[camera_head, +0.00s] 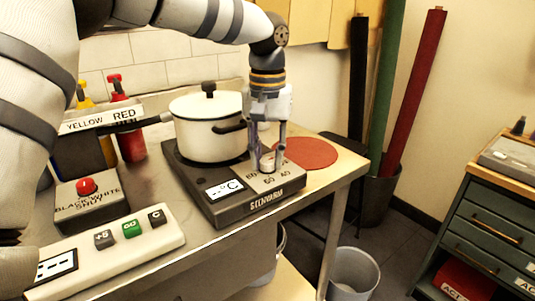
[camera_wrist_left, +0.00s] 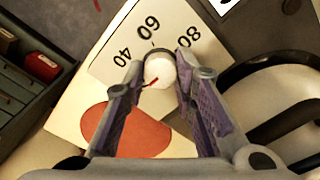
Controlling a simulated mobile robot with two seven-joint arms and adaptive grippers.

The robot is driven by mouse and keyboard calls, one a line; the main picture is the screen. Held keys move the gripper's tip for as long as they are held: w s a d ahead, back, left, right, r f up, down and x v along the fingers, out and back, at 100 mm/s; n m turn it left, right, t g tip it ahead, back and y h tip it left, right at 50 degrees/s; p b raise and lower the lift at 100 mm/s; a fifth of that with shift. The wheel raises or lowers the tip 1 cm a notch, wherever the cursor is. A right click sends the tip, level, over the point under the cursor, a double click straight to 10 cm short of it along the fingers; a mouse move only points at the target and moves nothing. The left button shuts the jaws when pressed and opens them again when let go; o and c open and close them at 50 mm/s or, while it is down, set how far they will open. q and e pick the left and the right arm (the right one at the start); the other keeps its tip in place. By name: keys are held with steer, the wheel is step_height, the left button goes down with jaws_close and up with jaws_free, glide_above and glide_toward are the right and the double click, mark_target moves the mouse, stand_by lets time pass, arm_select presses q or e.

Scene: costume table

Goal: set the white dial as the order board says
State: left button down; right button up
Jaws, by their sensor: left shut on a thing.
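The white dial (camera_head: 267,164) sits on the pale scale panel at the right end of the black hot plate (camera_head: 232,207). My left gripper (camera_head: 269,158) points down over it with a finger on either side, shut on it. In the left wrist view, the dial (camera_wrist_left: 160,72) lies between the two fingertips (camera_wrist_left: 162,72). Its red mark points to the lower left, on the 40 side of the scale, away from 60 and 80. The plate's display (camera_head: 225,189) reads dashes and °C. I see no order board. My right gripper is not in view.
A white lidded pot (camera_head: 208,127) stands on the plate, close left of my gripper. A red round mat (camera_head: 312,153) lies to the right. A button box (camera_head: 88,196) and a keyed console (camera_head: 115,245) are at left. A bin (camera_head: 353,273) stands on the floor.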

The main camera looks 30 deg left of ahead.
mark_target(267, 160)
arm_select(q)
steer(key=m, duration=1.1)
stand_by(0.3)
steer(key=shift+m, duration=0.4)
steer(key=c, duration=1.3)
jaws_free()
steer(key=shift+r, duration=0.1)
step_height(267, 160, up, 12)
